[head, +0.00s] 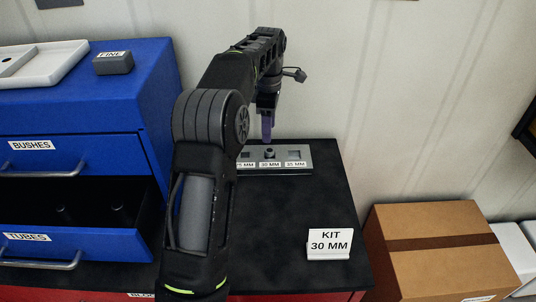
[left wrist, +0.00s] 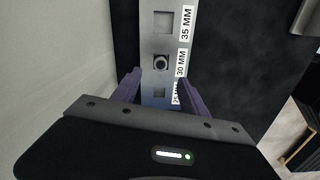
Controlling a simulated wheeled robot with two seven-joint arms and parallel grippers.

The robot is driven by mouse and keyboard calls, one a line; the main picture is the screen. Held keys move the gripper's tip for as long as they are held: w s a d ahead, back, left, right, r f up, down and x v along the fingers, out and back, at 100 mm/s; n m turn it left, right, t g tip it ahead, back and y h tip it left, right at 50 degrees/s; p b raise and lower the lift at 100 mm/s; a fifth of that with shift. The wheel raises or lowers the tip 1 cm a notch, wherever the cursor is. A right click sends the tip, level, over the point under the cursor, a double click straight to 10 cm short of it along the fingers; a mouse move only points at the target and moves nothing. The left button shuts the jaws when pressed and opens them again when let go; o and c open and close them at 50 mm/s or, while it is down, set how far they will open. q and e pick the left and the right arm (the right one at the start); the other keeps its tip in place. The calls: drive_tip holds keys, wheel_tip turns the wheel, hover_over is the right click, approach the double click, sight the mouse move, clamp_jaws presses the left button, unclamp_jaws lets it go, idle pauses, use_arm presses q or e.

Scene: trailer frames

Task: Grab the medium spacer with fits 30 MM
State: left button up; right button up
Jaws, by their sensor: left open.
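A grey gauge plate (head: 288,168) lies at the back of the black worktop, with three stations labelled 25 MM, 30 MM and 35 MM. A small dark round spacer (head: 269,153) sits at the middle, 30 MM station. In the left wrist view the spacer (left wrist: 161,63) shows a round bore and stands at the station beside the 30 MM label; the 35 MM slot (left wrist: 163,22) is empty. My left gripper (head: 267,130) is open and empty just above the plate, its purple fingers (left wrist: 158,80) spread to either side of it. My right gripper is not in view.
A blue cabinet (head: 150,90) stands left, its TUBES drawer (head: 85,245) open with dark tubes (head: 118,213) inside. A grey FINE block (head: 113,62) and white tray (head: 45,65) are on top. A KIT 30 MM sign (head: 329,244) stands front right; a cardboard box (head: 440,250) is beyond.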

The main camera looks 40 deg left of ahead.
sight(269, 150)
use_arm(q)
wheel_tip(269, 150, down, 2)
drive_tip(key=shift+f+b, duration=0.25)
drive_tip(key=shift+b, duration=0.25)
drive_tip(key=shift+f, duration=0.1)
wheel_tip(269, 150, down, 5)
drive_tip(key=shift+p, duration=0.75)
drive_tip(key=shift+c, duration=0.5)
clamp_jaws()
